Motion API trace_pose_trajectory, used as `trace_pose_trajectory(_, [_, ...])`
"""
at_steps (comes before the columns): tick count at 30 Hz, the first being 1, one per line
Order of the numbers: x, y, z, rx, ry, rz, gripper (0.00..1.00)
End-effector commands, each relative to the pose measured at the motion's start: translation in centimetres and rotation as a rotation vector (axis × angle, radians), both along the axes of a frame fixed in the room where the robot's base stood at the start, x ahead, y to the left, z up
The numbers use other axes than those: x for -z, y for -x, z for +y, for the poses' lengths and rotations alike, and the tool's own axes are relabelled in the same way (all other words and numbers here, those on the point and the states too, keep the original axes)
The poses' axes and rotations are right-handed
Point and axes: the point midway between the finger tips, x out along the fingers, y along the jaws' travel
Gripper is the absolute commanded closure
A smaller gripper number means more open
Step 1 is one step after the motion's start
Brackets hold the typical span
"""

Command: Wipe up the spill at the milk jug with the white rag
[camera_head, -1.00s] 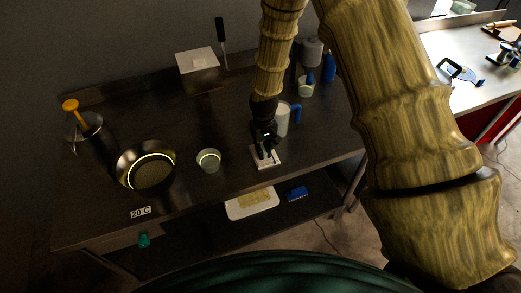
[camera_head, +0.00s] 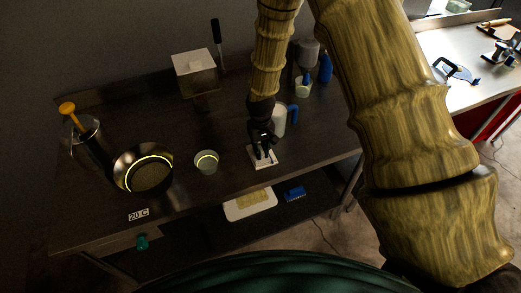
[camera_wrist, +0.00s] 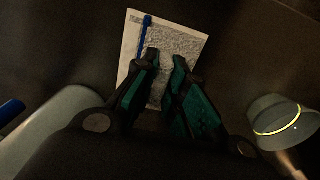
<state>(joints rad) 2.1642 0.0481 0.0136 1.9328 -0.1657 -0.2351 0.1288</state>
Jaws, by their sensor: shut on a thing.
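My gripper (camera_head: 262,152) points down at the table beside the milk jug (camera_head: 280,121), a whitish jug with a blue handle. The jug's pale side also shows in the wrist view (camera_wrist: 52,128). A flat white speckled piece, seemingly the white rag (camera_head: 259,164), lies under and around my fingertips. In the wrist view this white piece (camera_wrist: 185,42) has a blue stick (camera_wrist: 145,35) across it and faint print-like marks. My fingers (camera_wrist: 164,62) stand a little apart with pale speckled material between them. I cannot make out the spill; the gripper and white piece may cover it.
A small cup (camera_head: 206,162) stands to the left, with a pan (camera_head: 143,169) beyond it. A white-topped box (camera_head: 194,71) is at the back. A small clear cup (camera_head: 303,88) and a blue bottle (camera_head: 326,68) stand behind the jug. The dark table (camera_head: 225,115) is clear mid-left.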

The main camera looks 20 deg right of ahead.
Motion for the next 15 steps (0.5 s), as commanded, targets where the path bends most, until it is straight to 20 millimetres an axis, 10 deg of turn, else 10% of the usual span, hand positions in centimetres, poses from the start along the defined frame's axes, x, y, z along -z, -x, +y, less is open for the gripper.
trace_pose_trajectory(15, [-4.2, 0.0, -0.1, 0.0, 0.0, -0.001, 1.0])
